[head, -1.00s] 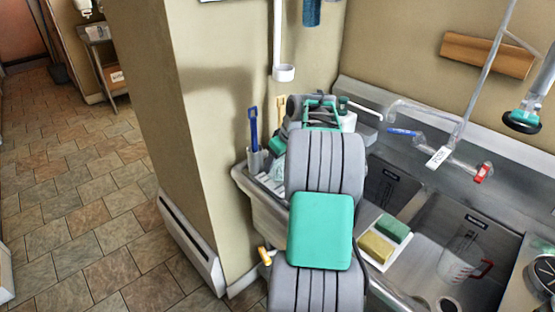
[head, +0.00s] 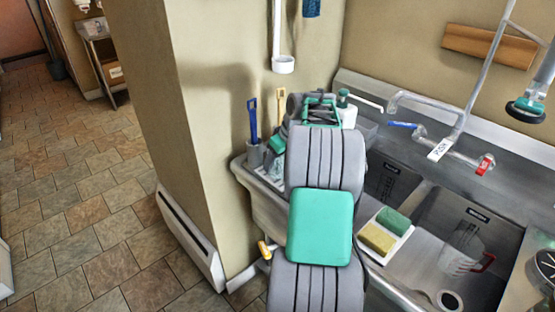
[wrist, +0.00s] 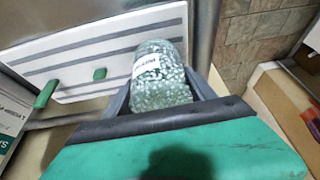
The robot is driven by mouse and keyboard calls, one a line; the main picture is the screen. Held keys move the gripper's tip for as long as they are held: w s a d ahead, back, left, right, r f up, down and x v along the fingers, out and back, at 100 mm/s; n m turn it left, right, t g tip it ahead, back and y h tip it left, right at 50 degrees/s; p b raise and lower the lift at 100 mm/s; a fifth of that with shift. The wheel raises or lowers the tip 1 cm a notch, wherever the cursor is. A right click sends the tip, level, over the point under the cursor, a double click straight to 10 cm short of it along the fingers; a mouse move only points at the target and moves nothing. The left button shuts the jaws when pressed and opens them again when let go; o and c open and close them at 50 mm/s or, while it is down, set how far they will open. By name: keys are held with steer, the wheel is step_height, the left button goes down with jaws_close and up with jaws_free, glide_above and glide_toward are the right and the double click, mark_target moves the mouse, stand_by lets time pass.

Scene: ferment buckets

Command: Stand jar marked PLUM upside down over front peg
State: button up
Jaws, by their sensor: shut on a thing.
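My gripper (wrist: 160,78) is shut on a glass jar (wrist: 165,97) full of pale green-white bits, between its two grey fingers. The jar has a white label near its far end; its lettering is too small to read surely, and I cannot tell which end is its mouth. Beyond the jar is a white rack (wrist: 130,44) with grey slots. A larger green peg (wrist: 46,92) and a smaller green peg (wrist: 100,73) stand on the rack, left of the jar and apart from it.
In the head view a sink (head: 470,225) lies to the right, with sponges (head: 385,232) on a white tray, a clear jug (head: 465,250) and a tap (head: 440,105). A grey cup (head: 254,155) holds brushes at the left. A wall corner (head: 185,150) stands close left.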

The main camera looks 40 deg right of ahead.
steer(key=shift+f, duration=0.3)
steer(key=o, duration=1.8)
steer(key=shift+o, duration=0.2)
steer(key=shift+p+v, duration=0.4)
steer(key=shift+v, duration=0.6)
steer(key=shift+r, duration=0.15)
steer(key=shift+p+v, duration=0.55)
steer(key=shift+v, duration=0.3)
steer(key=shift+s, duration=0.1)
steer(key=shift+p+v, duration=0.6)
steer(key=shift+v, duration=0.35)
